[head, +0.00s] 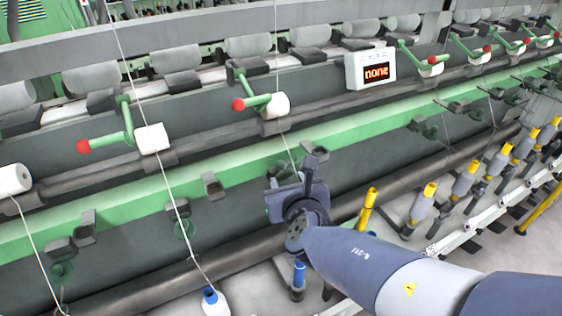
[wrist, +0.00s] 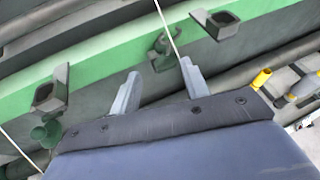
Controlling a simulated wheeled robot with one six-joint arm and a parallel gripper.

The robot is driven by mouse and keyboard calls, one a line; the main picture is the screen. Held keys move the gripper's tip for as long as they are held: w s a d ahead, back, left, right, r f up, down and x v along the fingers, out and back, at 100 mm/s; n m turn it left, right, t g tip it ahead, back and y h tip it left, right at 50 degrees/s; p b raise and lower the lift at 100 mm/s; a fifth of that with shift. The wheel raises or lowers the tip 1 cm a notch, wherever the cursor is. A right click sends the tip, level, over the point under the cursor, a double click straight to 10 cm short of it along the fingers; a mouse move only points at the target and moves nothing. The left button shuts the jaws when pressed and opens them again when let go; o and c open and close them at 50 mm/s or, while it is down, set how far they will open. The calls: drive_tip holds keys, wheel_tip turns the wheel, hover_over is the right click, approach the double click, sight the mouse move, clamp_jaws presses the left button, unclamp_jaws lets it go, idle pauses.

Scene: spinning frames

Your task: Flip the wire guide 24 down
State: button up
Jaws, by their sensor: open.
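Several dark grey wire guides sit along the green rail; I can read no number on them, so I cannot tell which is 24. In the head view one guide (head: 315,155) stands just behind and above my gripper (head: 291,182), and another guide (head: 212,185) is to its left. In the wrist view my gripper (wrist: 160,87) is open and empty, its two grey fingers apart. One guide (wrist: 215,22) is beyond the right finger at upper right, and one guide (wrist: 50,90) is off to the left.
A green hook (wrist: 160,52) hangs from the rail beyond the fingers. White bobbins with red-knobbed green arms (head: 265,104) are above. Yellow-topped spindles (head: 425,200) stand at right; a blue-topped one (head: 298,275) stands below my gripper.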

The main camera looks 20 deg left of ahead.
sight(282, 167)
drive_tip(key=x, duration=0.9)
drive_tip(key=shift+w+a+f, duration=0.15)
drive_tip(key=shift+w+f, duration=0.05)
drive_tip(key=shift+w, duration=0.1)
drive_tip(key=shift+c, duration=0.4)
clamp_jaws()
